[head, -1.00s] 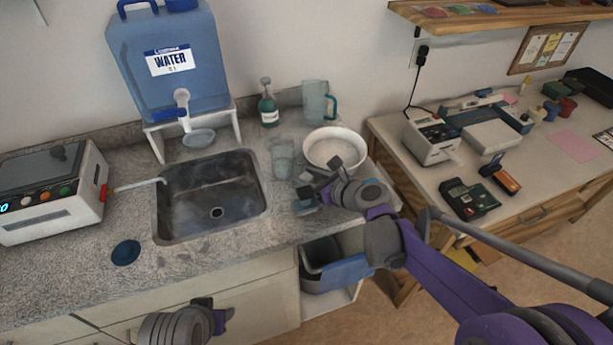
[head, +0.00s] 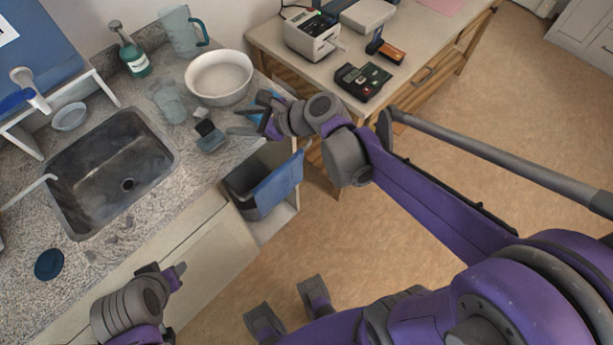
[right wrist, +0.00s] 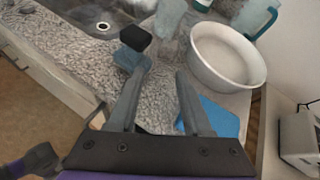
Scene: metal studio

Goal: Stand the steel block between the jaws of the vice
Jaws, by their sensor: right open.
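A small dark block (head: 204,127) with a pale top stands on the counter between the sink and the white bowl. A small blue-grey piece (head: 211,140) is right beside it. I cannot tell for sure whether these are the steel block and the vice; no clear vice shows. In the right wrist view the dark block (right wrist: 135,38) is beyond the left fingertip, against the blue-grey piece (right wrist: 130,60). My right gripper (head: 244,120) is open and empty over the counter, to the right of both. My left gripper (head: 176,273) is low in front of the cabinet; its fingers are unclear.
The sink (head: 110,170) is left. A glass (head: 166,102), white bowl (head: 219,92), green bottle (head: 130,55) and pitcher (head: 180,32) stand behind. A blue cloth-like item (right wrist: 218,118) is near my right gripper.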

